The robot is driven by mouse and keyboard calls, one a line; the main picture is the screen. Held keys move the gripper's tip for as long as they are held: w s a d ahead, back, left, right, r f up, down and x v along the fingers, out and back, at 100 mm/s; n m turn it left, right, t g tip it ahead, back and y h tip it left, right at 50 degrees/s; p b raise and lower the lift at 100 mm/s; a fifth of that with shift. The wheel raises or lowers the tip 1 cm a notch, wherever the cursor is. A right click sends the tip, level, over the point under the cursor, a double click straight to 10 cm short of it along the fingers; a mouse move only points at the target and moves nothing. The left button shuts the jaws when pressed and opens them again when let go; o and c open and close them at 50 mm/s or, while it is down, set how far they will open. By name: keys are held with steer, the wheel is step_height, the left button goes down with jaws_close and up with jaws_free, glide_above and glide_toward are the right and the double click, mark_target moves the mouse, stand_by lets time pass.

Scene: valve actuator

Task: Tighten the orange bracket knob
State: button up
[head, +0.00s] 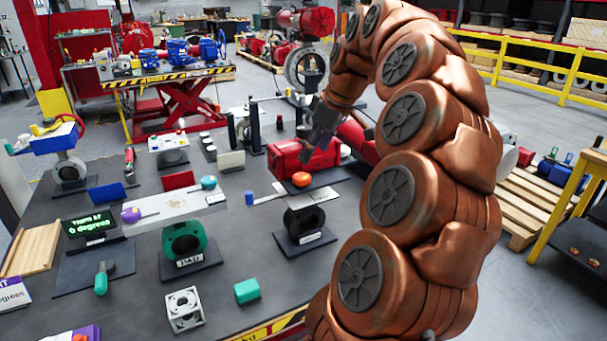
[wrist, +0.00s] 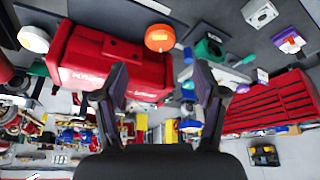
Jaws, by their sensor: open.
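An orange knob (head: 301,179) sits on a bracket plate above a dark ring-shaped valve body (head: 304,222), in front of the red actuator box (head: 290,158). In the wrist view the orange knob (wrist: 160,38) lies beyond the fingertips, between their lines and beside the red box (wrist: 110,62). My gripper (head: 312,138) is above and behind the bracket knob, near the red box, apart from the knob. Its fingers (wrist: 160,70) are spread, with nothing held between them.
The dark table (head: 215,295) also holds a green display (head: 88,225), a white cube frame (head: 184,309), a teal block (head: 247,290) and a blue-topped valve (head: 69,170). The red box stands close to the gripper. My arm covers the table's right side.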

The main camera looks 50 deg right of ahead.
mark_target(302, 176)
steer(key=shift+p+x, duration=1.4)
steer(key=shift+x, duration=2.5)
steer(key=shift+a, duration=0.1)
steer(key=c, duration=1.1)
